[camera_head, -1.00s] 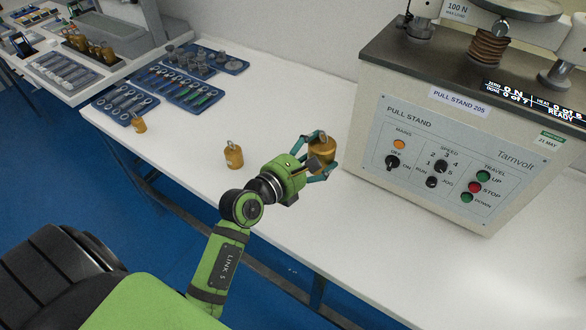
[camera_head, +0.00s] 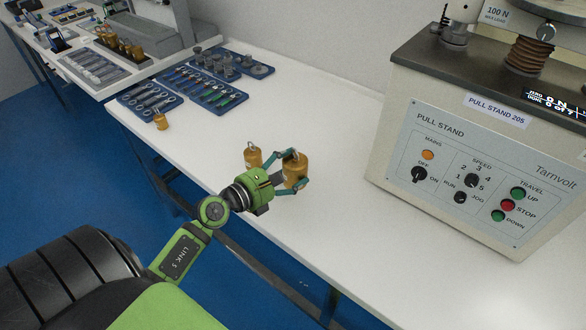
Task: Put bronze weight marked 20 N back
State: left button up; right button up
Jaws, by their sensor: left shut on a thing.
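My left gripper (camera_head: 288,172) is shut on a bronze weight (camera_head: 297,168) with a hook on top, held upright over the white bench. I cannot tell if its base touches the bench. A second bronze weight (camera_head: 253,158) stands just left of it, partly behind the gripper. A smaller bronze weight (camera_head: 160,122) stands farther left near the bench's front edge. Several more bronze weights (camera_head: 125,46) stand in a group at the back left. No weight marking is readable, so I cannot tell which is 20 N. My right gripper is not in view.
The pull stand (camera_head: 480,175) fills the right side. Blue trays with wrenches (camera_head: 150,101), coloured-handled tools (camera_head: 203,86) and grey parts (camera_head: 257,71) lie at the back left. The white bench (camera_head: 330,120) is clear between the trays and the pull stand.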

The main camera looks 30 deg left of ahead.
aim_at(285, 184)
pick_arm(q)
jog(key=shift+w+f+b, duration=0.15)
jog(key=shift+f+b, duration=0.4)
jog(key=shift+f, duration=0.65)
jog(key=shift+f+b, duration=0.35)
jog(key=shift+f, duration=0.05)
jog(key=shift+f, duration=0.2)
jog(key=o, duration=1.4)
jog(key=shift+s+f, duration=0.2)
jog(key=shift+f, duration=0.2)
jog(key=shift+c, duration=0.2)
jog(key=o, duration=0.3)
jog(key=shift+d, duration=0.1)
jog(key=shift+s+r, duration=0.1)
